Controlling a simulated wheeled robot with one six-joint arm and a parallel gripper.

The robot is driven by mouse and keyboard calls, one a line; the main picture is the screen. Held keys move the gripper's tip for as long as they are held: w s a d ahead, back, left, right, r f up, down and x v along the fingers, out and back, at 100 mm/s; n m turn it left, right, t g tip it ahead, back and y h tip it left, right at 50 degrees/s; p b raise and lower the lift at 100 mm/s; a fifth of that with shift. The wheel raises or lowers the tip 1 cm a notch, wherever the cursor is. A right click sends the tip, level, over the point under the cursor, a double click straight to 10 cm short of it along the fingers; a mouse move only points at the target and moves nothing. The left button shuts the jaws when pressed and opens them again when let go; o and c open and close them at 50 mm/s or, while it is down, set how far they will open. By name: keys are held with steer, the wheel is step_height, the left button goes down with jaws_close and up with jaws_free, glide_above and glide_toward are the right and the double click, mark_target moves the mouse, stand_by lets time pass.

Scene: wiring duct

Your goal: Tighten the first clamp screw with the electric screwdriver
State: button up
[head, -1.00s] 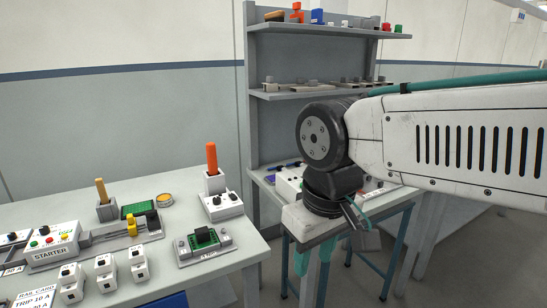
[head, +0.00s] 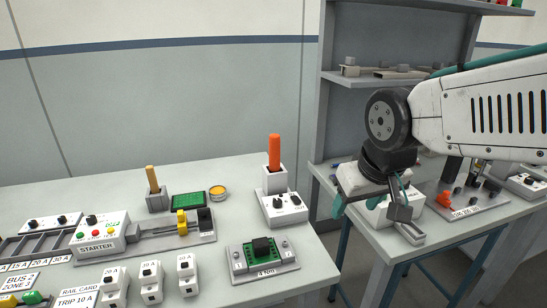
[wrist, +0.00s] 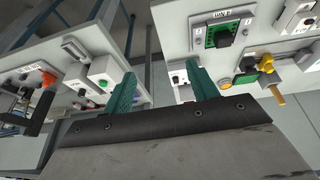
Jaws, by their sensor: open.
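The orange-handled driver (head: 274,150) stands upright in a white holder on a box with dark knobs (head: 283,207), on the left table. In front of it is a grey fixture (head: 262,268) with a green block (head: 262,247) and a small clamp at each end, marked 1 and 2. The screw heads are too small to make out. The fixture also shows upside down in the wrist view (wrist: 222,30).
The left table (head: 215,290) also holds a starter box (head: 98,233), a yellow-handled tool (head: 152,180), a round yellow tin (head: 218,193) and several white modules. The right table (head: 455,228) carries boxes and fixtures beneath a shelf unit. A gap separates the tables.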

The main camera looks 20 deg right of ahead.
steer(key=w+f+t, duration=0.2)
steer(key=w+t, duration=0.5)
steer(key=w, duration=1.5)
steer(key=n+t+y, duration=0.2)
steer(key=t+y, duration=0.1)
steer(key=t, duration=0.2)
glide_toward(272, 140)
steer(key=w+d+f, duration=0.2)
steer(key=w+f, duration=0.1)
steer(key=w, duration=0.1)
steer(key=shift+w+a+t+y, duration=0.3)
steer(key=shift+w+t+y, duration=0.2)
steer(key=shift+w+t, duration=0.15)
steer(key=w, duration=0.2)
steer(key=w+a, duration=0.1)
steer(key=w, duration=0.2)
steer(key=w+a, duration=0.1)
steer(key=w, duration=0.1)
steer(key=shift+w, duration=0.35)
steer(key=shift+c, duration=0.2)
jaws_close()
